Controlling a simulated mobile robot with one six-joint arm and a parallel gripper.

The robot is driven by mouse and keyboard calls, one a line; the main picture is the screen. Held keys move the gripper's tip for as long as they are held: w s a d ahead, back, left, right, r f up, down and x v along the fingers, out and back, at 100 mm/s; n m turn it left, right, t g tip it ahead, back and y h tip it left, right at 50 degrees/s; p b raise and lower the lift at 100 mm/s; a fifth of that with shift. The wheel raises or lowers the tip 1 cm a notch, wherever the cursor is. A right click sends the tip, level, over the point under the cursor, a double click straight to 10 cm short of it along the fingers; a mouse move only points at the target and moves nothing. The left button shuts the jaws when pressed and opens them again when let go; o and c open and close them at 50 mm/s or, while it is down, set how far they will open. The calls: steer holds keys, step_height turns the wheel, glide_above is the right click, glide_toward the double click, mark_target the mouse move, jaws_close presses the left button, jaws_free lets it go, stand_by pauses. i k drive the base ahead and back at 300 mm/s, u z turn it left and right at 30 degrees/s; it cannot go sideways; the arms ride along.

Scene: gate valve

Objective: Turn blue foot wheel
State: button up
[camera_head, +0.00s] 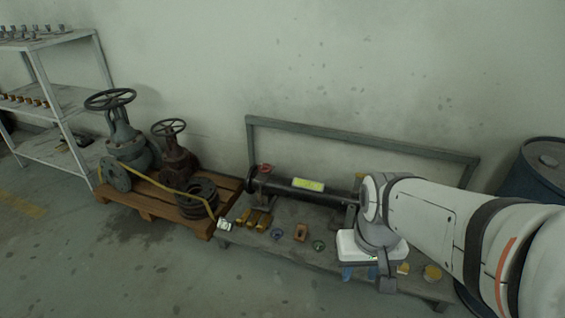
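My arm reaches in from the right over a low grey bench. My gripper (388,284) points down near the bench's front right part. Its fingers are too small and dark to tell whether they are open or shut. Small blue parts (348,273) show at the bench front, just left of my gripper and below my white wrist. They are partly hidden by my wrist, and I cannot tell whether they form the blue foot wheel. Contact between my gripper and the blue parts cannot be told.
The bench (290,250) bears a dark pipe (335,193) with a red handle (267,166), and several small coloured parts. A pallet (150,205) with two handwheel valves stands left. A dark blue drum (540,172) stands right. The floor in front is clear.

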mark_target(277, 235)
steer(key=u, duration=0.05)
steer(key=i, duration=1)
steer(key=z, duration=0.05)
